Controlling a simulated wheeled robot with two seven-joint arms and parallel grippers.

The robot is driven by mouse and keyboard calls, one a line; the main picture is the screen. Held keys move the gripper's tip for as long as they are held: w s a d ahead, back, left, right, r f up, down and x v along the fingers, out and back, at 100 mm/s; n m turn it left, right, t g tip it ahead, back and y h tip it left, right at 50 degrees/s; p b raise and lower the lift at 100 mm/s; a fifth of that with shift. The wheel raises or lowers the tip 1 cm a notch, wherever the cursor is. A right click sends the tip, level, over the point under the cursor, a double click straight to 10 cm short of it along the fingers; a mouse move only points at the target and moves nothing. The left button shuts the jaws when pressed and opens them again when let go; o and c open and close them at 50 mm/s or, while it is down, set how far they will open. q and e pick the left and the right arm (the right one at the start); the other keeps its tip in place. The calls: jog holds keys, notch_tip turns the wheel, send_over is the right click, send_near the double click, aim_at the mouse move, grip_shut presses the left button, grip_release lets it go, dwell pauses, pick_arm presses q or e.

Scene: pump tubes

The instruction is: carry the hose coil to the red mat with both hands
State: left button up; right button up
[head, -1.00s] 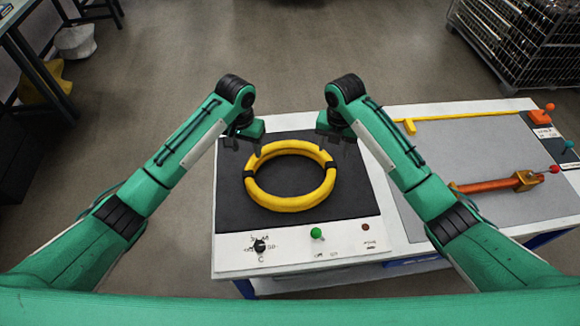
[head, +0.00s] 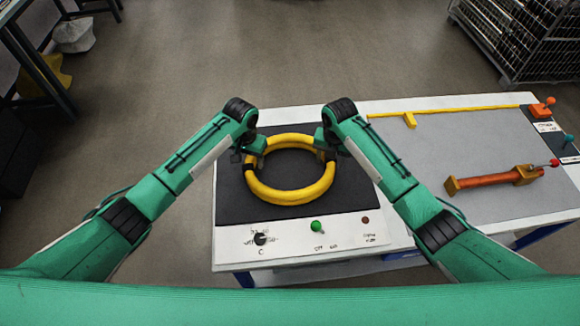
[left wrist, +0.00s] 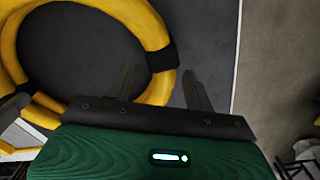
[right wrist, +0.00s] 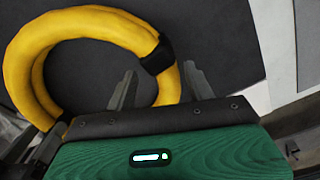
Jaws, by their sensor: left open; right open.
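The hose coil (head: 290,196) is a thick yellow ring with black bands on its sides. It lies flat on a dark pad (head: 235,205) on the white bench. My left gripper (head: 248,158) is open at the coil's left side; in the left wrist view its fingers (left wrist: 158,88) stand on either side of the yellow tube near a black band (left wrist: 162,58). My right gripper (head: 326,157) is open at the right side; in the right wrist view its fingers (right wrist: 162,88) likewise flank the tube below a band (right wrist: 157,57). No red mat shows in any view.
The bench front has a dial (head: 260,239) and a green knob (head: 316,226). On the grey area to the right lie an orange-brown cylinder (head: 490,179) and a yellow rod (head: 450,113). A wire cage (head: 515,40) stands at the back right.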

pick_arm(q)
jog(key=shift+f, duration=2.1)
pick_arm(e)
jog(key=shift+f, duration=2.05)
pick_arm(q)
grip_shut()
pick_arm(e)
grip_shut()
pick_arm(q)
jog(key=shift+r, duration=0.1)
